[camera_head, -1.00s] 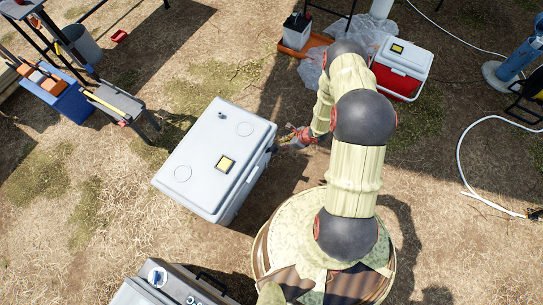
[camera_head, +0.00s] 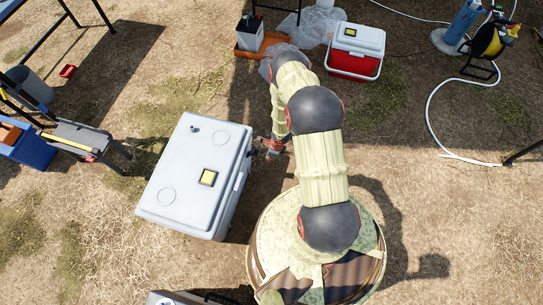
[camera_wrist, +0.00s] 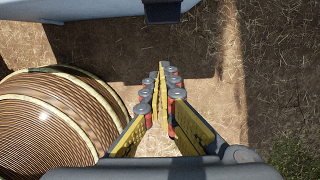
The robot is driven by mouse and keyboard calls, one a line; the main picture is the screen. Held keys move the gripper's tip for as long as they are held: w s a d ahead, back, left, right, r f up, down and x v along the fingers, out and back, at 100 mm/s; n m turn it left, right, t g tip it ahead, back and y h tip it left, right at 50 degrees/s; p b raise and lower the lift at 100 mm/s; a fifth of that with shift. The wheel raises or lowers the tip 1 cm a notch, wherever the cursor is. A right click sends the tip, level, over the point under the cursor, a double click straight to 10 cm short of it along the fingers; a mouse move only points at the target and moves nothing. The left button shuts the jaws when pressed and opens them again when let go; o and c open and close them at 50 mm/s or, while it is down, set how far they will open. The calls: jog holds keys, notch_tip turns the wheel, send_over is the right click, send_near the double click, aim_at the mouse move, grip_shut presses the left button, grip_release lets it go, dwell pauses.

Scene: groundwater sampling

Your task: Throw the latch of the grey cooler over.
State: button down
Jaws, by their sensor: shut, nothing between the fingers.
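The grey cooler (camera_head: 180,188) stands on the ground left of my arm in the head view, its pale lid down. Its side shows along the top edge of the wrist view (camera_wrist: 75,9). A dark block, apparently the latch (camera_wrist: 162,11), juts from that side at the top of the wrist view. My gripper (camera_wrist: 162,68) is shut and empty, its fingertips apart from the dark block and below it in the picture. In the head view my gripper (camera_head: 270,153) is small, just right of the cooler's right side. The latch is hard to make out there.
A red and white cooler (camera_head: 354,52) stands at the back. An orange tray (camera_head: 247,46) with a battery-like box is left of it. A white hose (camera_head: 431,110) lies on the right. Another case (camera_head: 172,298) shows at the bottom edge. Bare ground lies right of my base.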

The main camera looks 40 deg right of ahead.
aim_at(254, 151)
jog(key=w, duration=0.1)
jog(key=w+a+r, duration=0.1)
jog(key=a, duration=0.1)
jog(key=shift+w+a+r, duration=0.1)
jog(key=shift+w+r, duration=0.15)
jog(key=shift+w, duration=0.15)
jog(key=shift+w+a+r, duration=0.15)
jog(key=shift+w+r, duration=0.05)
jog(key=shift+r, duration=0.2)
dwell(0.3)
jog(key=shift+w+a+r, duration=0.6)
jog(key=shift+w+r, duration=0.25)
jog(key=shift+r, duration=0.1)
jog(key=shift+w+a+r+p, duration=0.35)
jog(key=shift+w+a+r, duration=0.25)
jog(key=shift+w, duration=0.1)
jog(key=shift+r, duration=0.15)
